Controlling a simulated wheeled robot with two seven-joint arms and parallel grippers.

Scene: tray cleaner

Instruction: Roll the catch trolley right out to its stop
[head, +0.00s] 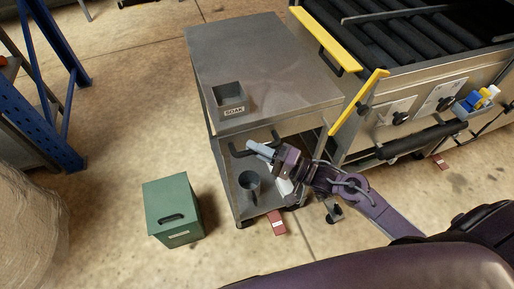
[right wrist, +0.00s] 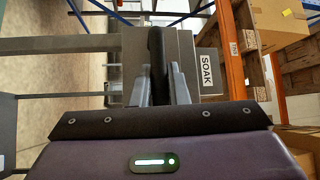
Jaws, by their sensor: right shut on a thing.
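The catch trolley (head: 262,60) is a steel cart with a flat top and an open lower shelf. It stands on the floor at the left end of the tray cleaner (head: 410,75), close beside it. Its dark bar handle (head: 238,153) is on the near side, below the top. My right gripper (head: 262,150) is shut on this handle. In the right wrist view the handle (right wrist: 156,50) stands between both fingers (right wrist: 158,88). My left gripper is not in view. How far the trolley is from its stop cannot be told.
A green box (head: 172,210) stands on the floor to the left. Red floor markers (head: 277,222) lie nearby. A blue rack (head: 55,80) is far left.

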